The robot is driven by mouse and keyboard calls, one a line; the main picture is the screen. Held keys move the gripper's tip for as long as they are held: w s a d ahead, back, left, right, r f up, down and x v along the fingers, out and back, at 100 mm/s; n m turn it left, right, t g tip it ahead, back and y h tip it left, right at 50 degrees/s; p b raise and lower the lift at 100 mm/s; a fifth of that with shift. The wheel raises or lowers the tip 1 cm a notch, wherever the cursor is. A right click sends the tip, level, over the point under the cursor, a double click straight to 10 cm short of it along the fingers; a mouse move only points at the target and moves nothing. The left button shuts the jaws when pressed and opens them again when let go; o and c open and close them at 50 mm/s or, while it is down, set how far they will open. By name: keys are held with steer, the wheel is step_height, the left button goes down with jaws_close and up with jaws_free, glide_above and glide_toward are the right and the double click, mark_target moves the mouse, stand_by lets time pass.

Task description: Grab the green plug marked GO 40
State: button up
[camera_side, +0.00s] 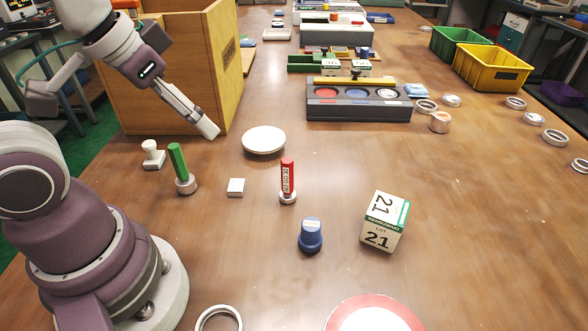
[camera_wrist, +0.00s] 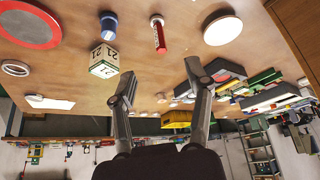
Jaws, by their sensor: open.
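A green plug (camera_side: 177,160) stands upright, leaning slightly, in a pale grey ring-shaped base (camera_side: 186,184) on the table at left. No lettering on it can be read from here. I do not make it out in the wrist view. My gripper (camera_side: 208,129) is open and empty, held in the air to the right of and above the green plug, in front of the wooden box. Its two fingers spread apart in the wrist view (camera_wrist: 162,66), with nothing between them. A red plug (camera_side: 287,176) with a lettered white label stands to the right; it also shows in the wrist view (camera_wrist: 159,36).
A wooden box (camera_side: 165,75) stands behind the gripper. Near the plugs are a white stamp-like piece (camera_side: 152,155), small white block (camera_side: 236,187), white disc (camera_side: 264,140), blue knob (camera_side: 311,236) and cube marked 21 (camera_side: 384,222). A dark tray (camera_side: 358,112) lies farther back.

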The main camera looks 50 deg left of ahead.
steer(key=n+g, duration=0.5)
steer(key=n, duration=0.6)
glide_above(184, 179)
step_height(184, 179, down, 7)
steer(key=shift+n+g, duration=0.3)
steer(key=shift+n, duration=0.1)
steer(key=f, duration=0.7)
steer(key=a+f, duration=0.1)
steer(key=f, duration=0.2)
steer(key=shift+w+f, duration=0.15)
steer(key=shift+f, duration=0.15)
jaws_close()
